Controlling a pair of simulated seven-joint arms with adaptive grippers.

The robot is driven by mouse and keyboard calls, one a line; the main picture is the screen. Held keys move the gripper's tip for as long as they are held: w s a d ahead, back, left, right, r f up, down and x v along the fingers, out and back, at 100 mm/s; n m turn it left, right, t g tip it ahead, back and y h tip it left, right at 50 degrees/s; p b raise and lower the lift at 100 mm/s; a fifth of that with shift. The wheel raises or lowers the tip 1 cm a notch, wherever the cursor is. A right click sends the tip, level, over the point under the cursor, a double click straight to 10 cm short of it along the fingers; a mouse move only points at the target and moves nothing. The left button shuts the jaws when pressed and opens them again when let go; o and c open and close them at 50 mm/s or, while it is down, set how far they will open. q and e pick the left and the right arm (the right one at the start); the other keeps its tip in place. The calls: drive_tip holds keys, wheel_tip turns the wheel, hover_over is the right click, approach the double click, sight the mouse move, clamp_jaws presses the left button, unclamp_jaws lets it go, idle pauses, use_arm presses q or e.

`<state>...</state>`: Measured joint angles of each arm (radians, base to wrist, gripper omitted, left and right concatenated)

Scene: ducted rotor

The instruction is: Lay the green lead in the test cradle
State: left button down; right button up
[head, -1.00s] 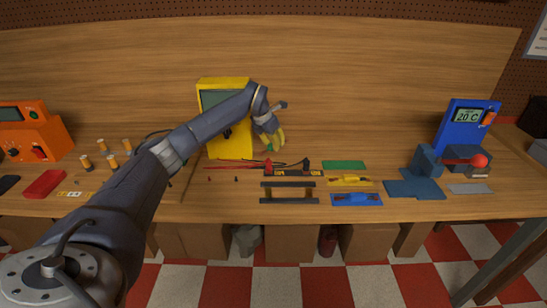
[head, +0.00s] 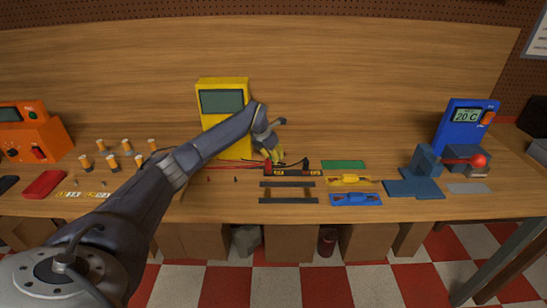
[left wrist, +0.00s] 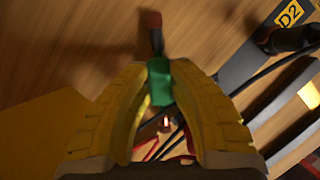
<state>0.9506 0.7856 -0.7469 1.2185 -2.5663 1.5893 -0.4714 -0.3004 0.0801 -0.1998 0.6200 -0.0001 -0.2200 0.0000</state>
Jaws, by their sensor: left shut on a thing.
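My left gripper (head: 275,157) is low over the bench in front of the yellow meter. In the left wrist view its yellow fingers (left wrist: 160,95) are shut on a small green piece (left wrist: 160,78), which looks like the green lead's body. In the head view the fingers hide it. A dark bar with yellow labels (head: 293,173) lies just below the gripper, with a red piece (head: 267,167) and a black piece (head: 306,163) at its ends. I cannot tell for certain that this bar is the test cradle. My right gripper is out of view.
The yellow meter (head: 222,105) stands behind the gripper. Red and black cables run beside the bar. Two dark rails (head: 288,201) lie in front. Several posts stand left.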

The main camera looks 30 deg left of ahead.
use_arm(q)
drive_tip(key=shift+f, duration=0.1)
drive_tip(key=c, duration=1.3)
unclamp_jaws()
drive_tip(key=d+v, duration=0.1)
drive_tip(key=v, duration=1)
drive_tip(key=shift+a+r, duration=0.2)
drive_tip(key=shift+a, duration=0.3)
drive_tip(key=shift+o, duration=0.9)
drive_tip(key=shift+s+r, duration=0.25)
drive_tip(key=shift+r, duration=0.1)
